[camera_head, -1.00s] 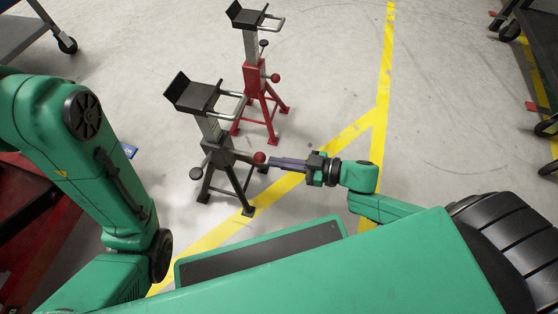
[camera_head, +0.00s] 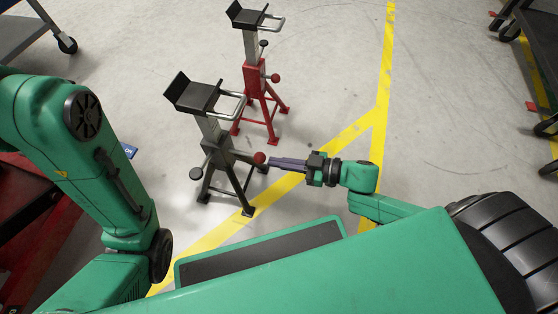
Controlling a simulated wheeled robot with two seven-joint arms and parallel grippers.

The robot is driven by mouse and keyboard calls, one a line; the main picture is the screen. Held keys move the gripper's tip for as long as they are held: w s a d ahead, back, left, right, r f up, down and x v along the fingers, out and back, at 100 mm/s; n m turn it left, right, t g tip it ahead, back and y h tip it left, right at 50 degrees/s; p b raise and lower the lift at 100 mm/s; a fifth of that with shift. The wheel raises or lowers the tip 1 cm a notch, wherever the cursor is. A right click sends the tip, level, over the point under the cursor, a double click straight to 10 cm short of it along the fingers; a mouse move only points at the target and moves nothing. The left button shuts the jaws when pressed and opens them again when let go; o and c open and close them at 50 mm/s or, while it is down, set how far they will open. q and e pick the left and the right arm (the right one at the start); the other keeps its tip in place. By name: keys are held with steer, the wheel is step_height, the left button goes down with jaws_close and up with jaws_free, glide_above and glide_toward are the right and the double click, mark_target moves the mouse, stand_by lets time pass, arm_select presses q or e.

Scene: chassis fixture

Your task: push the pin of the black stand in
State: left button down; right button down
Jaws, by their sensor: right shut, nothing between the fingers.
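The black stand (camera_head: 218,148) stands upright on the floor, left of the picture's middle, with a grey post and a black cradle on top. Its pin ends in a red ball knob (camera_head: 259,158) that sticks out on the right side. My right gripper (camera_head: 271,163) is shut and empty, coming from the right. Its fingertips are at the right side of the red knob; I cannot tell whether they touch it. A black knob (camera_head: 196,174) shows on the stand's left side. My left arm (camera_head: 75,150) is at the left; its gripper is out of view.
A red stand (camera_head: 255,80) of the same kind stands just behind the black one. Yellow lines (camera_head: 384,70) cross the grey floor. Carts stand at the upper left (camera_head: 22,36), the lower left and the right edge. The floor right of the stands is clear.

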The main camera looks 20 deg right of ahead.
steer(key=shift+r+x, duration=0.25)
steer(key=shift+x, duration=0.95)
steer(key=shift+r+x, duration=0.2)
steer(key=shift+x, duration=1)
steer(key=d+p, duration=0.1)
steer(key=p, duration=0.6)
glide_toward(261, 158)
steer(key=shift+d+f, duration=0.5)
steer(key=shift+f, duration=0.35)
